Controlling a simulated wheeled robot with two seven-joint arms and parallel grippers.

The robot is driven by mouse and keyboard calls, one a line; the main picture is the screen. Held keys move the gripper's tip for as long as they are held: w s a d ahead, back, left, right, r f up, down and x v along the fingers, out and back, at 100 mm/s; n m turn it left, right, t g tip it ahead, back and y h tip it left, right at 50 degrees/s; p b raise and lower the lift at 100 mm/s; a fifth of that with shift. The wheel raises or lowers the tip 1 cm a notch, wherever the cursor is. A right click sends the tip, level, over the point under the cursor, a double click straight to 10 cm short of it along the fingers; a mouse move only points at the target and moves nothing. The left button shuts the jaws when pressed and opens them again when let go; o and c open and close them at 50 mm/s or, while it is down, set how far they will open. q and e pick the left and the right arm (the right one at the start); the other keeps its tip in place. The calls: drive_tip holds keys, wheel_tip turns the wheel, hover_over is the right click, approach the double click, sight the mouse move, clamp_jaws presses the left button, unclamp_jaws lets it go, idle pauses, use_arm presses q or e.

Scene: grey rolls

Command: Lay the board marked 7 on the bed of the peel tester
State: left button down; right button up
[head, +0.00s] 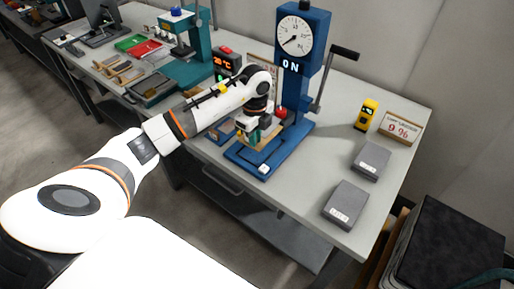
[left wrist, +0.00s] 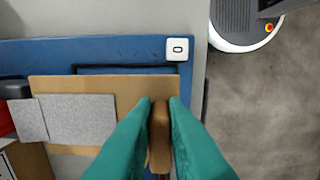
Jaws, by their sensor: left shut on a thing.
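My left gripper (head: 254,136), with green fingers, is shut on the brown grip (left wrist: 160,140) of a tan board (left wrist: 105,87). A grey strip (left wrist: 80,120) lies on the board, with a grey end piece sticking out past its left edge. No number on the board can be read. The board also shows in the head view (head: 268,138), over the blue bed (head: 243,158) of the peel tester (head: 303,65). The wrist view shows the blue bed (left wrist: 120,50) beyond the board, with a dark-edged outline partly covered by it. I cannot tell whether the board touches the bed.
A white button marked 0 (left wrist: 177,49) sits at the bed's corner. A crank (head: 327,75) juts from the tester. A teal machine (head: 196,50) and several boards (head: 118,70) are left.

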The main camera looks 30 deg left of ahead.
sight(255, 159)
use_arm(q)
wheel_tip(255, 159, down, 6)
drive_tip(key=shift+r+p, duration=0.1)
drive_tip(key=shift+p, duration=0.3)
drive_tip(key=shift+f, duration=0.3)
drive_tip(key=c, duration=1.5)
unclamp_jaws()
drive_tip(key=shift+o, duration=0.2)
drive_tip(key=shift+r, duration=0.2)
wheel_tip(255, 159, up, 12)
drive_tip(key=shift+b, duration=1.1)
